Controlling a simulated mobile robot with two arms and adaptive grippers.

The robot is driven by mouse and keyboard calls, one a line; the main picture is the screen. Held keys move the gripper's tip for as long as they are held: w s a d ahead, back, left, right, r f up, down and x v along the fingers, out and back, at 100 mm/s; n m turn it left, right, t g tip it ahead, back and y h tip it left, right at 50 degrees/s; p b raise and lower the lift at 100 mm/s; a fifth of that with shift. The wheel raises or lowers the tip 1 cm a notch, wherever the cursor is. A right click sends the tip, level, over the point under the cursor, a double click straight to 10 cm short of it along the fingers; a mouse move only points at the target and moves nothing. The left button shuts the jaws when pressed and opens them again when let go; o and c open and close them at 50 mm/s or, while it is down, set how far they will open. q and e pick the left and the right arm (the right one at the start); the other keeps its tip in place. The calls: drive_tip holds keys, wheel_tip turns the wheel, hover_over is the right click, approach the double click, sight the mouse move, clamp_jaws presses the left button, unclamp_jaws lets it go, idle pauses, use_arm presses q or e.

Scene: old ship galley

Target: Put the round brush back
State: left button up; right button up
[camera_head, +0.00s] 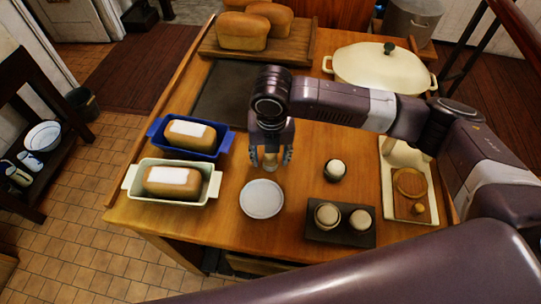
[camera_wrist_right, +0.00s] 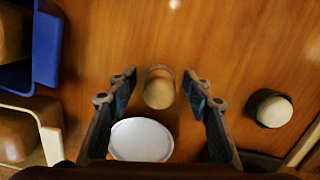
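A small tan round object (camera_head: 270,160), which looks like the round brush, stands on the wooden table just behind a white plate. In the right wrist view it is a tan rounded piece (camera_wrist_right: 159,88) with a paler rim; its bristles cannot be made out. My right gripper (camera_head: 271,158) points down over it. In the wrist view the two fingers (camera_wrist_right: 160,92) are spread wide, one on each side of it, with clear gaps. A dark cup (camera_head: 335,172) with a pale round top stands to the right. My left gripper is out of view.
The white plate (camera_head: 262,199) lies close in front of the gripper. Loaf pans, blue (camera_head: 225,143) and cream (camera_head: 133,182), stand left. A dark tray (camera_head: 341,237) with two round pieces, a white tray (camera_head: 432,216) and a cream pot (camera_head: 385,68) stand right.

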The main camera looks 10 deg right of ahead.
sight(271, 157)
drive_tip(key=r, duration=0.4)
drive_tip(key=s+r+b, duration=0.1)
drive_tip(key=r, duration=0.7)
drive_tip(key=shift+s+a+r+b, duration=0.1)
drive_tip(key=shift+s+b, duration=0.15)
drive_tip(key=shift+b, duration=0.05)
